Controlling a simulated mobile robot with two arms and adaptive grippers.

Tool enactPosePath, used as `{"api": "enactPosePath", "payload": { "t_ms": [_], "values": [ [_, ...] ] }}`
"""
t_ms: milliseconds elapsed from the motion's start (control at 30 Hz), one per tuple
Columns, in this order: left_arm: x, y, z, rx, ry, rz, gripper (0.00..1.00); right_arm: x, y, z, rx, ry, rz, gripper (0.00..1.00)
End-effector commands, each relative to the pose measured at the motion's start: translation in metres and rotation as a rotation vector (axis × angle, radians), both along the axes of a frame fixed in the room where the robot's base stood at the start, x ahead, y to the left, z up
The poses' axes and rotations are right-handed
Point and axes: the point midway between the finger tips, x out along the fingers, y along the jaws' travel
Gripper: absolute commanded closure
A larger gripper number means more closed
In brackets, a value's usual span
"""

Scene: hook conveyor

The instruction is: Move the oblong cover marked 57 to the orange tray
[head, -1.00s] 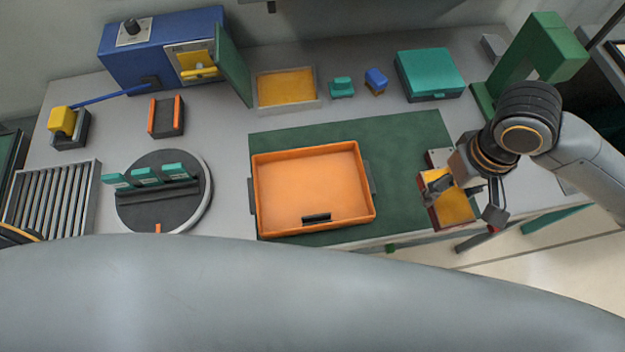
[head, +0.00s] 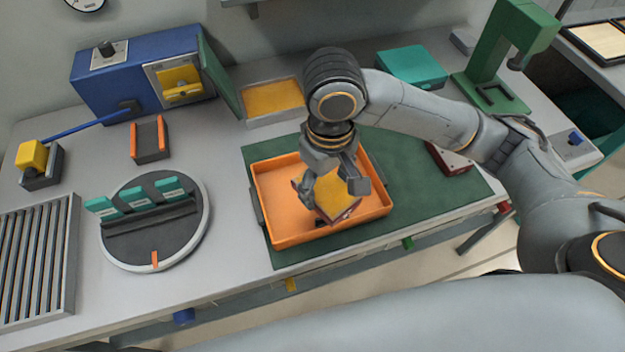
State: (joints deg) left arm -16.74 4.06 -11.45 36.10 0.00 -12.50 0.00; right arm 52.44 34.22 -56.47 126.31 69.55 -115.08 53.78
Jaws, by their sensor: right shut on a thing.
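The orange tray (head: 281,240) sits on the green mat in the middle of the bench. My right gripper (head: 332,190) is over the tray, shut on a cover (head: 339,204) with a yellow top and dark red sides. The cover is tilted, in or just above the right half of the tray; I cannot tell whether it touches the floor. No number can be read on it. Another dark red and pale block (head: 450,160) lies at the mat's right edge, partly behind my arm. My left gripper is not in view.
A round turntable (head: 155,222) with several teal pieces stands left of the tray. A blue box (head: 140,80) with an open green door, a grey tray with a yellow floor (head: 272,100) and a teal case (head: 412,68) stand behind. A green press frame (head: 497,60) is at the back right.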

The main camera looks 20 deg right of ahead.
Motion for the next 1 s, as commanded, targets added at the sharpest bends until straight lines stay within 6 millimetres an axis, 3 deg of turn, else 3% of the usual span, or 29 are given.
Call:
{"api": "enactPosePath", "payload": {
  "t_ms": [133,400,667,833,1000],
  "values": [
    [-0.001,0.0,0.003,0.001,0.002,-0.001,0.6,0.036,-0.004,-0.013,0.0,-0.001,-0.005,0.93],
    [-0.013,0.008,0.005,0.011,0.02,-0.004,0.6,0.072,-0.009,-0.057,0.001,-0.002,0.0,0.93],
    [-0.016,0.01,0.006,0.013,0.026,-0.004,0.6,0.086,-0.01,-0.075,0.002,-0.002,0.0,0.93],
    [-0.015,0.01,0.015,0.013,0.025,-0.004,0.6,0.085,-0.01,-0.096,0.0,-0.001,0.003,0.93],
    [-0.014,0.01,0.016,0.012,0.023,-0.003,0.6,0.085,-0.01,-0.105,0.003,-0.004,0.003,0.93]
  ]
}}
